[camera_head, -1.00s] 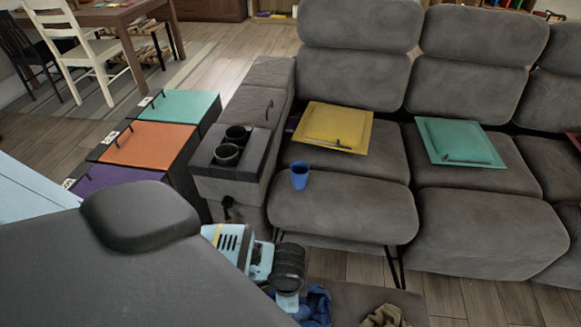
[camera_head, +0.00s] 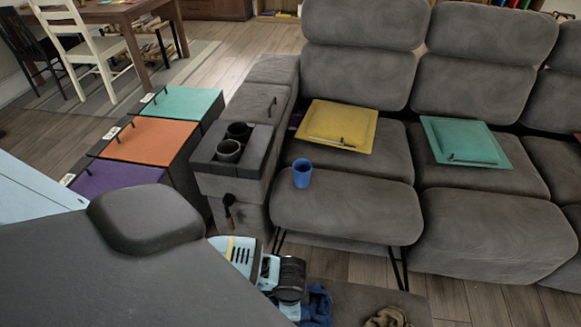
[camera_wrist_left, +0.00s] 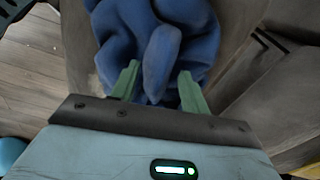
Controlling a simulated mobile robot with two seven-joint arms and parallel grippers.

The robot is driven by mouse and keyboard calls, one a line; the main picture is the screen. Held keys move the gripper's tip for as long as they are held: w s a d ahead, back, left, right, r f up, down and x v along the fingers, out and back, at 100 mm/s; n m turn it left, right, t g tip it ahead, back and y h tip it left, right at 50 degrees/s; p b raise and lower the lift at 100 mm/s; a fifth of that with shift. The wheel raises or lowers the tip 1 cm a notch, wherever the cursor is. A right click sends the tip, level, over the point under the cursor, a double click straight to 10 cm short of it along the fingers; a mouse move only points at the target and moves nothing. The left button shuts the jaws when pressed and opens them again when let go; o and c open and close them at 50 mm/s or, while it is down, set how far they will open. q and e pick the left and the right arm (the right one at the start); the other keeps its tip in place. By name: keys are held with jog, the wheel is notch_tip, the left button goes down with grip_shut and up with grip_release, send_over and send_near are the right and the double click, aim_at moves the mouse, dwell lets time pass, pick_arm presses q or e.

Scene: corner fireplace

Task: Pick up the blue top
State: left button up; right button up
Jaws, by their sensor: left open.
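The blue top (camera_head: 318,305) is a crumpled blue cloth on a grey surface at the bottom of the head view, partly hidden behind my left wrist. In the left wrist view the blue top (camera_wrist_left: 205,32) fills the upper middle, with a fold standing up between my fingers. My left gripper (camera_wrist_left: 160,69) is open, its two green fingers on either side of that fold and close to the cloth. I cannot tell whether the fingers touch it. In the head view the fingers are hidden. My right gripper is not in view.
A brown cloth (camera_head: 388,318) lies right of the blue top. The grey sofa (camera_head: 345,208) stands behind, with a blue cup (camera_head: 302,173) on its seat. Purple (camera_head: 115,176), orange (camera_head: 150,140) and teal (camera_head: 182,102) lidded boxes stand at left. Bare floor (camera_head: 495,298) shows at lower right.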

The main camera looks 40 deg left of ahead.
pick_arm(q)
jog(key=shift+c, duration=0.2)
grip_shut()
jog(key=shift+r, duration=0.15)
